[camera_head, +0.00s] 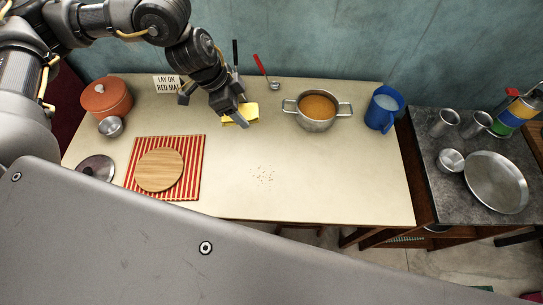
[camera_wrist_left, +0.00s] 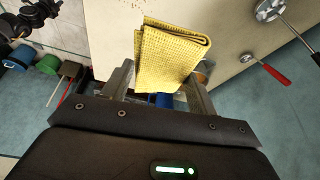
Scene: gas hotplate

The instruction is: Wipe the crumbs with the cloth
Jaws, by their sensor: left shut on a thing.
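A yellow folded cloth (camera_head: 246,113) is in my left gripper (camera_head: 236,118), over the back middle of the cream table. In the left wrist view the cloth (camera_wrist_left: 172,55) sits between the two fingers of the gripper (camera_wrist_left: 160,85), which is shut on it. I cannot tell whether the cloth touches the table. Small dark crumbs (camera_head: 262,174) lie scattered on the table's front middle, apart from the cloth and nearer to me. My right gripper is not in view.
A pot of orange soup (camera_head: 317,110) and a blue jug (camera_head: 382,109) stand to the right. A red striped mat (camera_head: 193,185) with a round wooden board (camera_head: 159,170), an orange pot (camera_head: 107,98) and a lid (camera_head: 96,168) are at left. Table around the crumbs is clear.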

